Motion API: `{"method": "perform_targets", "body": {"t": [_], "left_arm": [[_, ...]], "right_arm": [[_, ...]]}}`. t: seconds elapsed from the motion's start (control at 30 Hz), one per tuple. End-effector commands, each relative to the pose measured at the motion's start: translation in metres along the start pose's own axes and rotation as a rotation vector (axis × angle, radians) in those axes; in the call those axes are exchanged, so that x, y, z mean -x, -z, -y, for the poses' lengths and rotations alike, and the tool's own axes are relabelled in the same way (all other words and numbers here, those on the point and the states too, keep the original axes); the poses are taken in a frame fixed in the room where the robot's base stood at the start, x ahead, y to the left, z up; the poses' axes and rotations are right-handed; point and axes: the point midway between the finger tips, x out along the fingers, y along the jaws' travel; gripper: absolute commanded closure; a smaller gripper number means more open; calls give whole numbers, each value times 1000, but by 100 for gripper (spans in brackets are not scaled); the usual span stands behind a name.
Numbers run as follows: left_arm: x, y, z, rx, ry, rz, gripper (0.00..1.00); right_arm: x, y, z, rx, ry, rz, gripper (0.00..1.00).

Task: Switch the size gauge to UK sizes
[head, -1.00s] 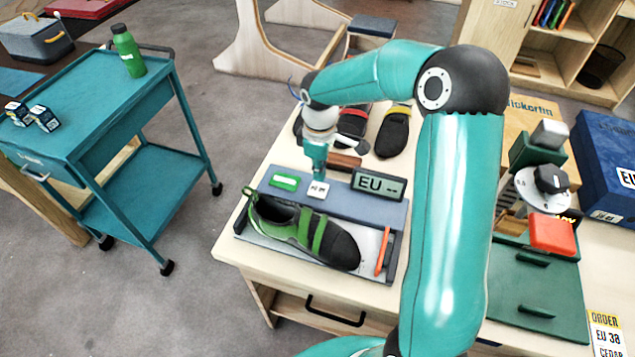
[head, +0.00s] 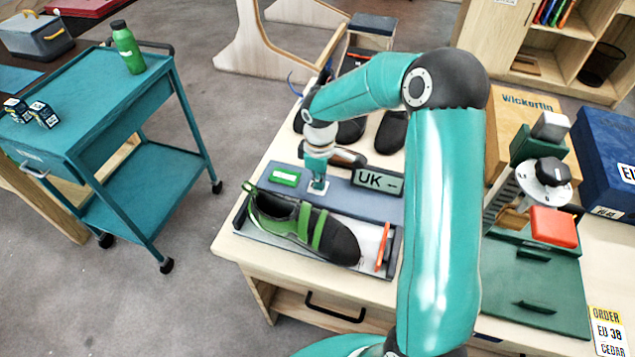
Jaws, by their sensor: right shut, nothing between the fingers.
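The size gauge (head: 362,205) is a blue-grey device on the wooden table. Its display (head: 377,181) reads "UK" followed by a dash. A green button (head: 285,176) is at its left and a white button (head: 318,188) at its middle. A black and green climbing shoe (head: 303,230) lies on the gauge's light tray, beside an orange-red slider (head: 382,247). My right gripper (head: 318,184) is shut and empty, its tip pointing down at the white button; it seems to touch it. My left gripper is out of view.
Several dark shoes (head: 391,132) stand behind the gauge, partly hidden by my right arm. A green device with a red block (head: 553,227) and a blue box (head: 606,160) are to the right. A teal cart (head: 95,95) with a green bottle (head: 127,47) stands left, across open floor.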

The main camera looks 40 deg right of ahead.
Motion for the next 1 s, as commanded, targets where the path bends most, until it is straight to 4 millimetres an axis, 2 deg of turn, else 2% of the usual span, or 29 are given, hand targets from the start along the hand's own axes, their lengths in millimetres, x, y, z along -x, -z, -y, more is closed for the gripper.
{"method": "perform_targets", "body": {"t": [0.03,0.33,0.47,0.57,0.73,0.8,1.0], "left_arm": [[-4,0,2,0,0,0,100],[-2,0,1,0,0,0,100],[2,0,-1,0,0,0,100],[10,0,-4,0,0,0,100],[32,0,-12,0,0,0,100],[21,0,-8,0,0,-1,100],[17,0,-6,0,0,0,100]], "right_arm": [[-10,-2,3,2,11,8,100],[-11,-3,5,3,17,13,100],[-4,-2,6,3,16,12,100],[9,-2,6,4,14,10,100],[46,-1,5,5,2,1,100],[54,0,3,4,-3,-2,100],[99,1,3,5,-4,-4,100]]}}
